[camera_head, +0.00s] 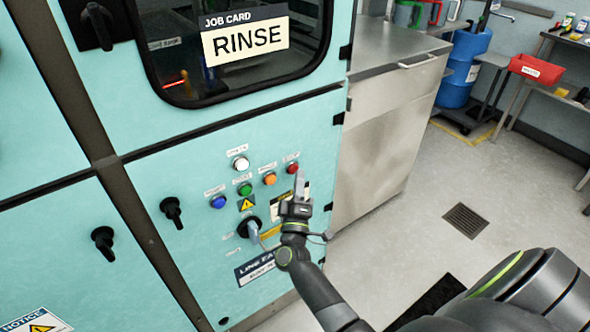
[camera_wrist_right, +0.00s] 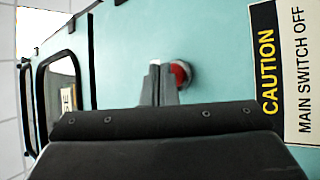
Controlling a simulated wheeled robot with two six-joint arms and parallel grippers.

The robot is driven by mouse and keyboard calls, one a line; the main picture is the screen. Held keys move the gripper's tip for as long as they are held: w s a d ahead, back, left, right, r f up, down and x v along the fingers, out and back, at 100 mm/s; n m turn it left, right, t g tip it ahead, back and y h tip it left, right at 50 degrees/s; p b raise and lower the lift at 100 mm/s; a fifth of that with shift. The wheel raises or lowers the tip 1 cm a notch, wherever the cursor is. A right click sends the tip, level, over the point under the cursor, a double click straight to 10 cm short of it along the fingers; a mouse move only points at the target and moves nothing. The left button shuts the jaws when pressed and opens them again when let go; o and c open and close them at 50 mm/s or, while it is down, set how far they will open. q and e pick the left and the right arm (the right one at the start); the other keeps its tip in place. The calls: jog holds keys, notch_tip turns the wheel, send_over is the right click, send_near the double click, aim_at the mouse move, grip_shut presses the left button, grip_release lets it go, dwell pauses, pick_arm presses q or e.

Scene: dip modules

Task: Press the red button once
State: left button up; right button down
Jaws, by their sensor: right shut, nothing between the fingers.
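The red button (camera_head: 293,168) is at the right end of a row of coloured buttons on the teal cabinet panel. It also shows in the right wrist view (camera_wrist_right: 180,74), partly covered by my right gripper's fingers. My right gripper (camera_head: 300,180) is shut and empty, its fingertips just below and right of the red button in the head view. In the right wrist view the fingertips (camera_wrist_right: 155,68) are beside the button's left side. I cannot tell whether they touch it. My left gripper is not in view.
Orange (camera_head: 269,178), green (camera_head: 245,189), blue (camera_head: 218,201) and white (camera_head: 240,164) buttons sit close by. A black rotary switch (camera_head: 249,227) is below them. A caution label (camera_wrist_right: 285,70) is beside the red button. A steel cabinet (camera_head: 375,130) stands at the right.

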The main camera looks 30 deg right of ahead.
jog(key=shift+w, duration=0.45)
dwell(0.5)
jog(key=shift+s+p, duration=0.85)
jog(key=s+p, duration=0.3)
jog(key=s, duration=0.2)
jog(key=shift+d, duration=0.2)
dwell(0.8)
